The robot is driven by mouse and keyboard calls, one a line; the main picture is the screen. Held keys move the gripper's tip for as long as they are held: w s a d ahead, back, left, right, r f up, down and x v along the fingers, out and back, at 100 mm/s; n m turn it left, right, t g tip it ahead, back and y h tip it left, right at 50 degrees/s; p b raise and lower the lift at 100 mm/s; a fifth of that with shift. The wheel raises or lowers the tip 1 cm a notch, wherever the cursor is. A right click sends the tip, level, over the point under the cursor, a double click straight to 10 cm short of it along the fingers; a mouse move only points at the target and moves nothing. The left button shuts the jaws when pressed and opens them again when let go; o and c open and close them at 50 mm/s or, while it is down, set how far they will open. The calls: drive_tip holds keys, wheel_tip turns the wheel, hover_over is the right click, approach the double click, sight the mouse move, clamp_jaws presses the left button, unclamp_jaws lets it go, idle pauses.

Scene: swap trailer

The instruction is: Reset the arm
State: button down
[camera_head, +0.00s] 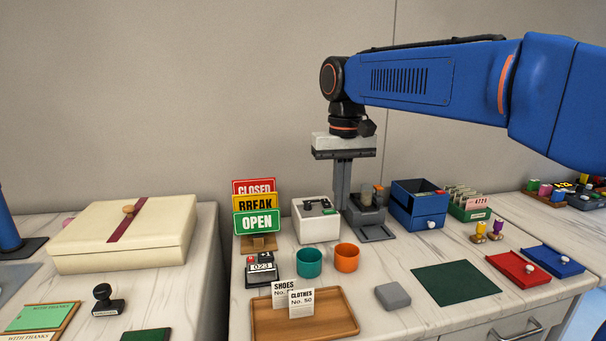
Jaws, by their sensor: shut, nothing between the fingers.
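My blue arm reaches in from the right in the head view. It ends in my gripper (343,186), which points down over the back of the middle table. The two grey fingers are together, with no gap showing between them and nothing held. The fingertips are just right of a white box (317,221) and beside a small dark grey stand (366,213). I cannot tell whether they touch either one.
A blue drawer box (419,207) stands right of the stand. Teal (309,263) and orange (347,258) cups stand in front, behind a wooden tray (340,327) with cards. Sign boards (257,222) stand left. A green mat (455,284) lies bare at the right.

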drive_tip(key=s+d+f+m+t, duration=0.1)
drive_tip(key=s+d+f+t, duration=0.1)
drive_tip(key=s+d+f, duration=0.7)
drive_tip(key=s+d+f+m+t, duration=0.1)
drive_tip(key=s+d+f+t, duration=0.1)
drive_tip(key=s+d+f, duration=0.8)
drive_tip(key=s+d, duration=0.1)
drive_tip(key=s, duration=0.4)
drive_tip(key=shift+s+d+f+t, duration=0.15)
drive_tip(key=shift+s+d+t, duration=0.15)
